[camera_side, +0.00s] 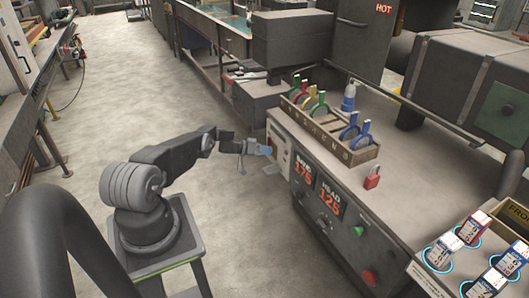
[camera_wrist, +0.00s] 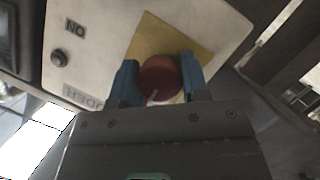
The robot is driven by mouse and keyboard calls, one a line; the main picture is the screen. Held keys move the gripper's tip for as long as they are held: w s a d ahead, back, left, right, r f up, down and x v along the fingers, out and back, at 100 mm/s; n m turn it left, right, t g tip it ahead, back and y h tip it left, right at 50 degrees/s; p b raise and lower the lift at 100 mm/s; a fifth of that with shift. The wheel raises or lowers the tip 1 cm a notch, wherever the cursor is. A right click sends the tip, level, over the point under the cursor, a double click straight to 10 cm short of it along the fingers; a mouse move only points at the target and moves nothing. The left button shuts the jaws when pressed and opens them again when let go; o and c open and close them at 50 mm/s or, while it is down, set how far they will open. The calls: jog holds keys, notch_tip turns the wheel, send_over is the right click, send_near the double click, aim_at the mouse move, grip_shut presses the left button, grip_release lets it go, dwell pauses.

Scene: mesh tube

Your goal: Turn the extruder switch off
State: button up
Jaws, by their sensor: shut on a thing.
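In the wrist view, a red round switch knob (camera_wrist: 160,78) with a pale pointer line sits on a yellow plate (camera_wrist: 147,36) on a light panel (camera_wrist: 105,35). The panel carries the letters "ON" and part of a word ending in "UDER", seen turned over. My gripper (camera_wrist: 156,80) has its two blue fingers on either side of the knob, shut on it. In the side view, my gripper (camera_side: 266,150) reaches the left end of the grey machine cabinet at the pale panel (camera_side: 280,150). The knob is hidden there.
A small dark round part (camera_wrist: 59,57) is beside the ON label. On the cabinet, displays (camera_side: 303,173) read 175 and 125. A wooden rack (camera_side: 330,130) of coloured clamps, a blue bottle (camera_side: 348,97) and a red padlock (camera_side: 372,178) stand on top. Floor around my arm is clear.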

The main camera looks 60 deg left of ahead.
jog(key=shift+w+r, duration=0.1)
jog(key=shift+r, duration=0.05)
jog(key=o, duration=0.9)
jog(key=shift+v, duration=3.8)
